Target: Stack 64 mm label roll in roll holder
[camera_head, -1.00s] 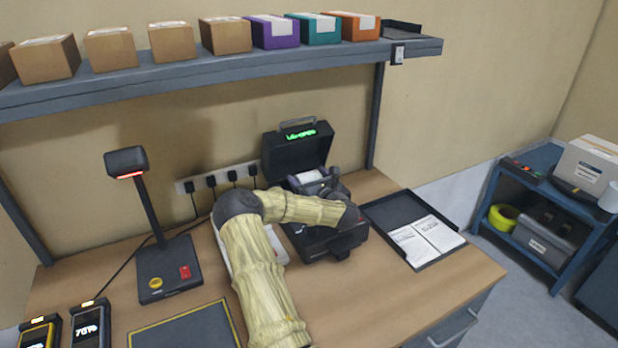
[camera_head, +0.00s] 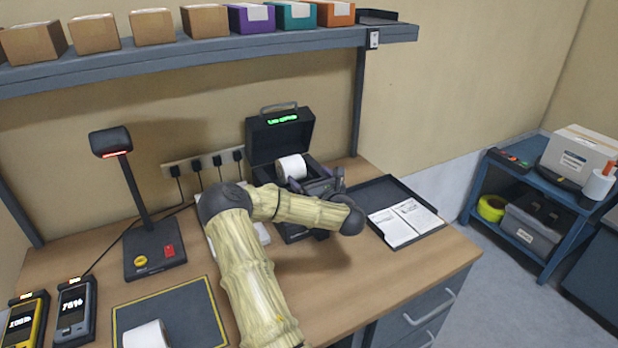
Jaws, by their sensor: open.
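A white label roll (camera_head: 291,168) sits in the open dark label printer (camera_head: 281,140), whose lid is raised and shows a green display. The holder parts inside are mostly hidden. My gripper (camera_head: 318,186) is over the printer's front right, just right of the roll. It is open, with its fingertips small and dark against the printer. I cannot tell whether it touches the roll. A second white roll (camera_head: 147,334) is on the dark yellow-edged mat (camera_head: 185,306) at the bottom edge, partly cut off. Label sizes are not readable.
A black tray (camera_head: 386,190) with papers lies right of the printer. A scanner stand (camera_head: 150,260) and two handheld devices (camera_head: 75,308) stand left. A shelf (camera_head: 200,54) with boxes hangs above. A blue cart (camera_head: 535,200) stands right. The front right desk is clear.

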